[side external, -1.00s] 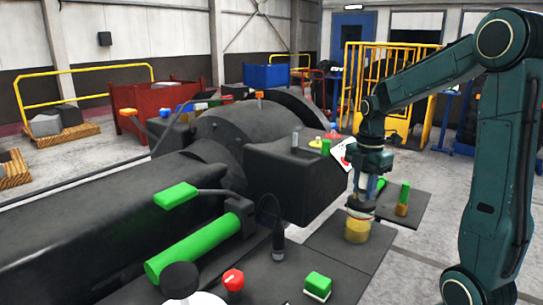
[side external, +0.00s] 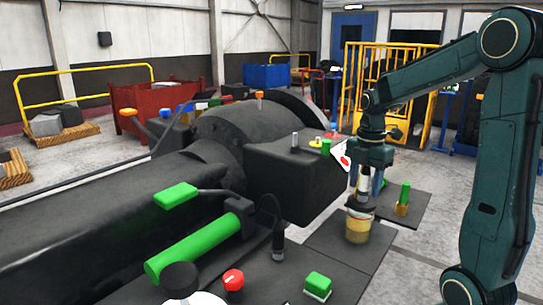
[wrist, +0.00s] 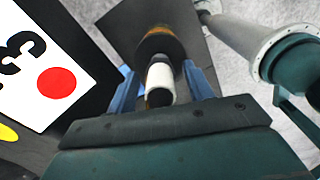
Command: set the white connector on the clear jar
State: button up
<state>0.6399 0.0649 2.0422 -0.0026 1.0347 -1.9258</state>
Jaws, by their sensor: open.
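The white connector (side external: 364,184) stands upright between the fingers of my gripper (side external: 366,187). It appears to rest on top of the clear jar (side external: 357,230), which has amber contents and a dark band near its top. The jar stands on a dark mat. In the wrist view, the white connector (wrist: 160,77) sits between the two blue fingers of my gripper (wrist: 162,88), with gaps on both sides. The fingers are open around it. The jar (wrist: 157,40) shows partly behind it; the exact contact between connector and jar is hidden.
A green-topped piece on an amber base (side external: 403,198) stands close by on the right. A green block (side external: 317,286) lies in front.

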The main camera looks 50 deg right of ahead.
aim_at(366, 174)
notch_tip(366, 174, up, 12)
jog(key=shift+r, duration=0.1)
dwell(0.5)
jog(key=shift+a, duration=0.1)
dwell(0.4)
jog(key=shift+a+m, duration=0.3)
jog(key=shift+a, duration=0.3)
jog(key=s+a+f+m+t, duration=0.2)
jog(key=s+a+f+m, duration=0.1)
jog(key=a+m, duration=0.4)
jog(key=s+a+f+m+t, duration=0.3)
jog(key=s+a+m, duration=0.3)
jog(key=a, duration=0.5)
jog(key=shift+a+f+m+t, duration=0.3)
jog(key=shift+a+f+m, duration=0.05)
jog(key=shift+m, duration=0.25)
